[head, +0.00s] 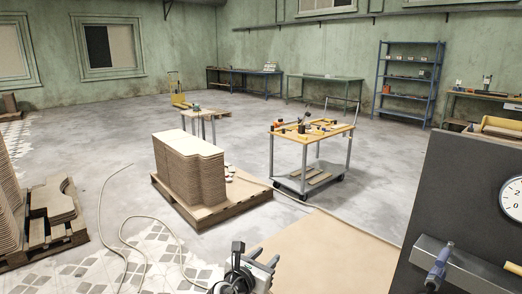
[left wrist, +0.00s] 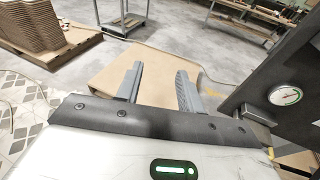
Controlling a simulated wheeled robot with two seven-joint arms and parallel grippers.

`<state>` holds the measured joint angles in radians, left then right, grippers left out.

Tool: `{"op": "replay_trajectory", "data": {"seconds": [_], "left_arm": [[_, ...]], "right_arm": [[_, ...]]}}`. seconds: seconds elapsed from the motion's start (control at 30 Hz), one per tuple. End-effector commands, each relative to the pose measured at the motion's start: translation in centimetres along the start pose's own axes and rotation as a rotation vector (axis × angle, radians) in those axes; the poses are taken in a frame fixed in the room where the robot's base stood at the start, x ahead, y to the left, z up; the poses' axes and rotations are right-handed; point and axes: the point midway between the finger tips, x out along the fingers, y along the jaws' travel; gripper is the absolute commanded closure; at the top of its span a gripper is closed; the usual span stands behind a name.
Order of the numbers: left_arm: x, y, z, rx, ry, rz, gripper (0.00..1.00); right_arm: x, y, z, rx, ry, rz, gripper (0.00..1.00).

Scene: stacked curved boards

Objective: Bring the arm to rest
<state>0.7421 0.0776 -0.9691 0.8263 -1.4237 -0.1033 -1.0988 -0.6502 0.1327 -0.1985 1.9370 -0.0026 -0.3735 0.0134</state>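My left gripper (head: 262,268) shows at the bottom edge of the head view, low and near the front. In the left wrist view its two grey fingers (left wrist: 160,84) stand apart with nothing between them, so it is open and empty. My right gripper is not in either view. The stack of curved boards (head: 188,168) stands on a wooden pallet (head: 222,212), away from the gripper.
A wheeled cart (head: 313,135) with tools stands behind the boards. A dark panel with a dial (head: 465,180) fills the right side. More boards (head: 55,200) lie on a pallet at left. A loose cable (head: 125,225) crosses the floor. Open floor lies between.

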Motion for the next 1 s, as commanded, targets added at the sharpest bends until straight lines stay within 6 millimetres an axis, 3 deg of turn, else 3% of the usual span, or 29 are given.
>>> {"op": "replay_trajectory", "data": {"seconds": [0.03,0.2,0.4,0.7,1.0], "left_arm": [[-1.1,4.1,-1.4,0.032,0.026,0.050,0.62],[-5.2,15.1,-4.6,0.118,0.097,0.184,0.62],[-9.6,23.4,-6.2,0.186,0.153,0.289,0.62],[-15.5,32.1,-7.0,0.260,0.215,0.406,0.62],[-18.0,23.9,-14.0,-0.384,0.137,0.399,0.62]], "right_arm": [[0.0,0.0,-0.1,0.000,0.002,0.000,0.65],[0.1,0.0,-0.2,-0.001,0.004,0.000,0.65],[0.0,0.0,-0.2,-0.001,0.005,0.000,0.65],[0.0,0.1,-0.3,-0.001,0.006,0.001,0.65],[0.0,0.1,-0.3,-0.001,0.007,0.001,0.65]]}}
